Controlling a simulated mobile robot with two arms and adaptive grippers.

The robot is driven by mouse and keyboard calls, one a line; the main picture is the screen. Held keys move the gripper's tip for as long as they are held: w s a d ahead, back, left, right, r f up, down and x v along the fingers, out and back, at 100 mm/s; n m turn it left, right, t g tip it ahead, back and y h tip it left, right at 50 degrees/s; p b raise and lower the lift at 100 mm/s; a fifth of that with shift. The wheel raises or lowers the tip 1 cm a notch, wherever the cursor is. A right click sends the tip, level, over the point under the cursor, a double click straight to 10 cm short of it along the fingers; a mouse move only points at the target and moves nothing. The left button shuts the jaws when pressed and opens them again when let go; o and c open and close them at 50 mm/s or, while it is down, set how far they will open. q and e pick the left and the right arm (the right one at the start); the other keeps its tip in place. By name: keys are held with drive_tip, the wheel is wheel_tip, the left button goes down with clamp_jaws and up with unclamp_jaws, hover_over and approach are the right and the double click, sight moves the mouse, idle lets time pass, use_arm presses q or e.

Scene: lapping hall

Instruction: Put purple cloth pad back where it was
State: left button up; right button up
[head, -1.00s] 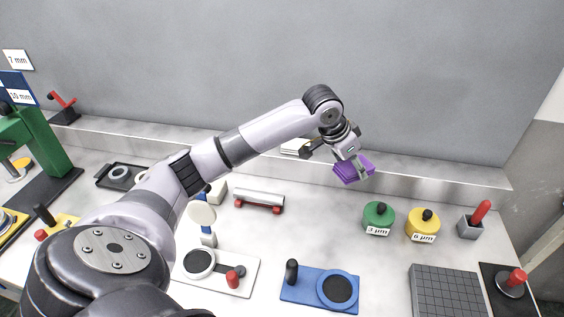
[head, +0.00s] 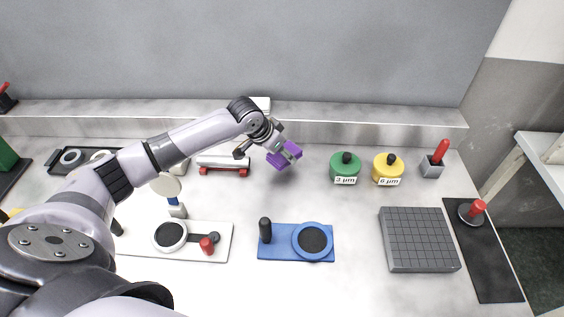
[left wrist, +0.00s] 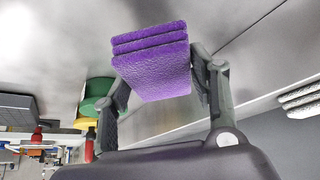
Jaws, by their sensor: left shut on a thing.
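The purple cloth pad (head: 284,155) is held in my left gripper (head: 272,146), above the back part of the bench. In the left wrist view the purple cloth pad (left wrist: 150,60) looks like a folded, layered block between the two fingers of my left gripper (left wrist: 160,85). The fingers are closed on its sides. The spot on the bench below the pad is partly hidden in the head view. My right gripper is in neither view.
A green 3 µm pot (head: 345,168) and a yellow 6 µm pot (head: 388,169) stand right of the pad. A blue plate (head: 275,243), a white plate (head: 222,245) and a grey grid block (head: 420,238) lie in front. Bare bench lies between the pad and the blue plate.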

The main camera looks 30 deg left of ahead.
use_arm(q)
drive_tip(key=shift+f, duration=2.5)
drive_tip(key=shift+f, duration=0.2)
drive_tip(key=o, duration=1)
drive_tip(key=shift+o, duration=0.2)
drive_tip(key=shift+r, duration=0.25)
drive_tip(key=v, duration=1.2)
